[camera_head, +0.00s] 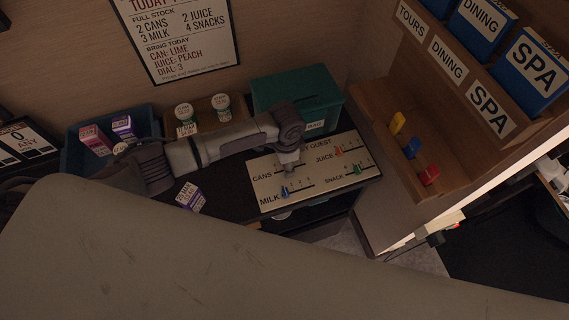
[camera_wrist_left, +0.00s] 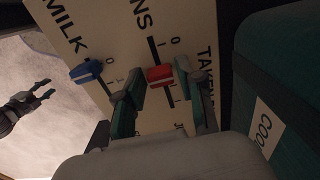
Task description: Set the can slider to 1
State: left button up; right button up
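The pale slider panel (camera_head: 265,186) carries CANS, MILK, JUICE and SNACK sliders. My right gripper (camera_wrist_left: 42,90) shows at the far left of the wrist view, away from the panel, fingers spread and empty.
The blue MILK knob (camera_wrist_left: 86,71) is close to the left finger. A green box (camera_head: 298,88) stands behind the panel. Orange JUICE (camera_head: 339,152) and green SNACK (camera_head: 358,169) knobs are to the right. A purple carton (camera_head: 190,196) lies left of the panel.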

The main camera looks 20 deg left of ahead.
pick_arm(q)
jog(key=shift+o, duration=0.6)
notch_tip(320, 180, up, 12)
dwell(0.6)
